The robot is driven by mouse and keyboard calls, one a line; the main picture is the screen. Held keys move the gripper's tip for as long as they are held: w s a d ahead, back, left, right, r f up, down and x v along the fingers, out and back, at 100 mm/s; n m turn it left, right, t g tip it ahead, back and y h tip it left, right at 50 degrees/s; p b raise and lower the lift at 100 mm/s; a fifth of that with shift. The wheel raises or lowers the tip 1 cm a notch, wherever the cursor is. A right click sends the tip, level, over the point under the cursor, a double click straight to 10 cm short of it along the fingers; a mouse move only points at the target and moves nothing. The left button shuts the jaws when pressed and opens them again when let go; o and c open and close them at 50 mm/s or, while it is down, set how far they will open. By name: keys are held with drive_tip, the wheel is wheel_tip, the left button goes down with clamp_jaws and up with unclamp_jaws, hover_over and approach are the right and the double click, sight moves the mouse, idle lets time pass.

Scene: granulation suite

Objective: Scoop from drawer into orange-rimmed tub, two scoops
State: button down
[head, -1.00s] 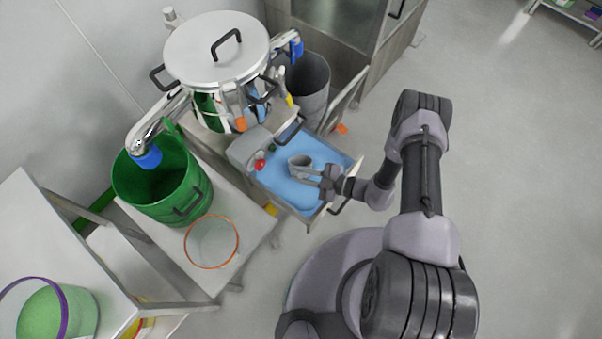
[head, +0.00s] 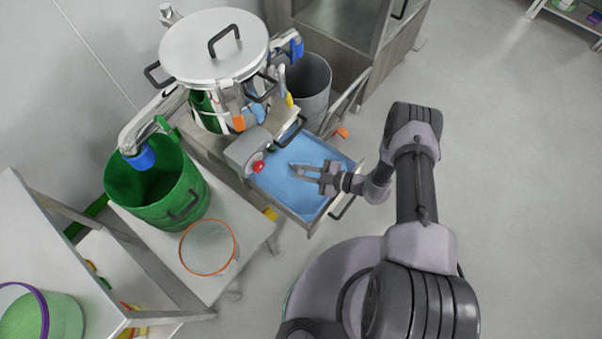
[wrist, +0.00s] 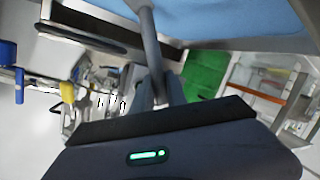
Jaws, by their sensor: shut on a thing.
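The open drawer (head: 318,222) holds a bed of blue material (head: 278,190). My gripper (head: 308,173) is over the drawer, shut on the grey scoop. In the wrist view, the scoop's handle (wrist: 147,28) runs from my gripper (wrist: 157,90) toward the blue bed. The orange-rimmed tub (head: 234,240) stands on a low white bench to the lower left of the drawer. It is translucent and looks empty.
A green bin (head: 160,205) stands behind the tub on the bench (head: 258,228). A lidded steel vessel (head: 190,45) is above and left of the drawer. A grey bin (head: 312,95) stands behind the drawer. A purple-rimmed tub (head: 45,318) of green material is at lower left. Floor at right is clear.

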sight(301, 171)
drive_tip(key=r+p, duration=0.1)
drive_tip(key=r, duration=0.2)
drive_tip(key=shift+s+p, duration=0.4)
drive_tip(key=s+r+n+t+y+p, duration=0.1)
drive_tip(key=s+r+n+t+y, duration=0.1)
drive_tip(key=s+r+n, duration=0.1)
drive_tip(key=shift+s+r+n, duration=0.25)
drive_tip(key=shift+s+n, duration=0.55)
drive_tip(key=shift+s, duration=0.45)
